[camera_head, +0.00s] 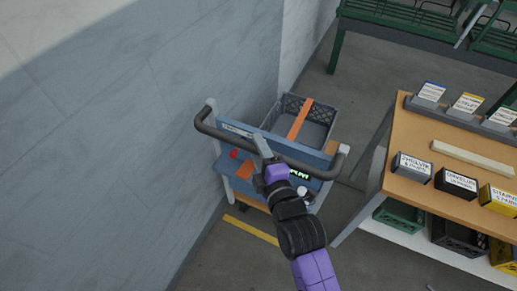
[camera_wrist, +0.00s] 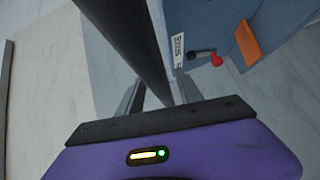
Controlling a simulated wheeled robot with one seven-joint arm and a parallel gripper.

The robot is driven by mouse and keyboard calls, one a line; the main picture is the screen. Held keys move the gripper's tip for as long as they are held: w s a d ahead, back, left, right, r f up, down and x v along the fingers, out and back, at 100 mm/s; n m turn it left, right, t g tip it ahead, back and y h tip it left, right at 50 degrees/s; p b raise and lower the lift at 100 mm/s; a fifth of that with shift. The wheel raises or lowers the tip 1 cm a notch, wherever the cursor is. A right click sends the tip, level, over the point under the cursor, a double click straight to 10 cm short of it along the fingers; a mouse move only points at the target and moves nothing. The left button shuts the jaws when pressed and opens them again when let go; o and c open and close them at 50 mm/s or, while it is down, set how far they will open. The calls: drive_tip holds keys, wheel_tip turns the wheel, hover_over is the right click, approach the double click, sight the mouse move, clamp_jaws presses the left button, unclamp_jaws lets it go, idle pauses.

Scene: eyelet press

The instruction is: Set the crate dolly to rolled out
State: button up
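The crate dolly (camera_head: 240,133) is a blue cart with a curved dark push handle (camera_head: 215,131). It stands by the grey wall, with a grey crate (camera_head: 322,110) on its top. In the wrist view the dark handle bar (camera_wrist: 128,35) runs down between my two fingers (camera_wrist: 158,92). The fingers are apart with the bar between them; I cannot tell whether they press on it.
A wooden-topped workbench (camera_head: 440,193) with labelled boxes stands to the right, close to the dolly. A green rack (camera_head: 337,50) is at the back. An orange-yellow floor stripe (camera_head: 250,230) lies before the dolly. Bare floor shows between dolly and rack.

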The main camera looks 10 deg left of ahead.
clamp_jaws()
idle(1.2)
